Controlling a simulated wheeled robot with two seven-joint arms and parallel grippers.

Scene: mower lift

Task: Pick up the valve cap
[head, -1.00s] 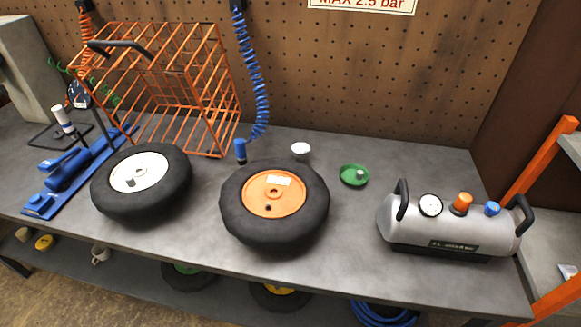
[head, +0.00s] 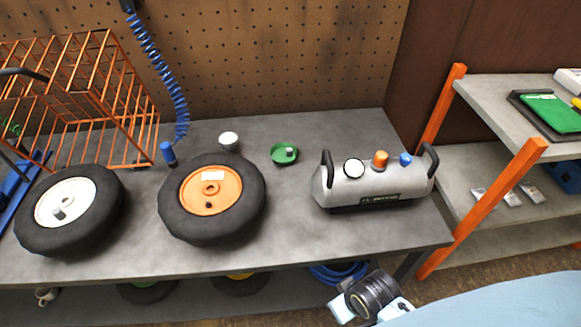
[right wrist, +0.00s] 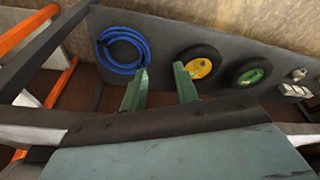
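I cannot tell for sure which part is the valve cap. A small grey piece (head: 289,153) sits in a green dish (head: 277,159) on the workbench, between the orange-hubbed wheel (head: 228,196) and the silver air tank (head: 378,186). A dark stub (head: 209,206) shows on the orange hub, and a grey stub (head: 60,213) on the white-hubbed wheel (head: 85,186). My right gripper (right wrist: 160,78) shows two green fingers apart with nothing between them, over the lower shelf region in the right wrist view. My left gripper is out of view.
A shelf rack (head: 490,110) with orange posts stands at right. Bare bench lies around the green dish.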

